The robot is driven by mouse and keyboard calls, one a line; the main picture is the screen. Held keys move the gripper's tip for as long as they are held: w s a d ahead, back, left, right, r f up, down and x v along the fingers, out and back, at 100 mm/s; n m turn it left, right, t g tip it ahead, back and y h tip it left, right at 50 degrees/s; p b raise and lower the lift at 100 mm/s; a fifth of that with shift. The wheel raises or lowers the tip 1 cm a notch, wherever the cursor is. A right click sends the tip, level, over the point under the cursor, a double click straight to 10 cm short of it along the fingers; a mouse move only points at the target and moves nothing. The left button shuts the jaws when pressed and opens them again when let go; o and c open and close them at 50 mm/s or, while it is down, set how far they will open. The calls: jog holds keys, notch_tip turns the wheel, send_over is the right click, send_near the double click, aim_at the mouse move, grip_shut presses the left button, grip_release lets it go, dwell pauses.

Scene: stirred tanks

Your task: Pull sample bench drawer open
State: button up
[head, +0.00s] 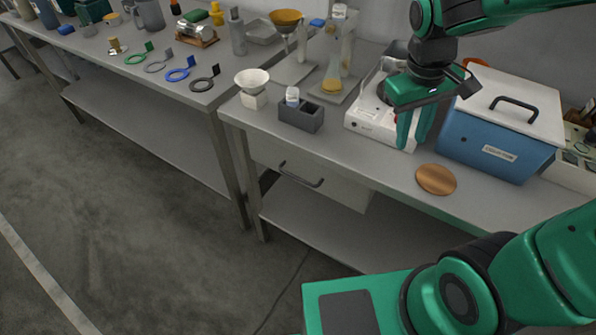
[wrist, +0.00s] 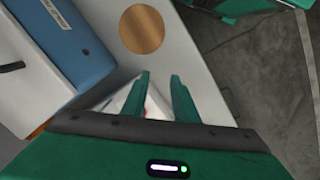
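The sample bench drawer (head: 312,178) is under the front of the bench (head: 395,178), with a dark bar handle (head: 301,174) on its front. It looks shut or nearly so. My gripper (head: 411,144) is above the bench, in front of the white hotplate-like device (head: 372,122) and left of the blue box, up and to the right of the handle. In the wrist view its two green fingers (wrist: 160,80) stand apart with no object held between them. The drawer handle is not clearly visible in the wrist view.
A blue box with a white lid (head: 500,135) stands right of my gripper. A round wooden disc (head: 436,179) lies near the bench edge. A grey block (head: 301,115) holds a small bottle, and a white funnel (head: 252,82) stands left of it. Floor before the drawer is clear.

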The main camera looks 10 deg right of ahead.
aim_at(299, 179)
jog(key=w+a+n, duration=0.1)
jog(key=a, duration=0.3)
jog(key=w+a+f+n, duration=0.1)
jog(key=a+n, duration=0.1)
jog(key=a, duration=0.1)
jog(key=w+a+f+n, duration=0.1)
jog(key=a, duration=0.3)
jog(key=shift+w+a+f+t, duration=0.25)
jog(key=shift+w+a+t, duration=0.05)
jog(key=shift+w+t, duration=0.1)
jog(key=a+f+n, duration=0.3)
jog(key=a+n, duration=0.1)
jog(key=a, duration=0.9)
jog(key=shift+n+t, duration=0.3)
jog(key=x, duration=1)
jog(key=shift+s+a+f, duration=0.1)
jog(key=shift+s+f, duration=0.15)
jog(key=shift+f, duration=0.2)
grip_shut()
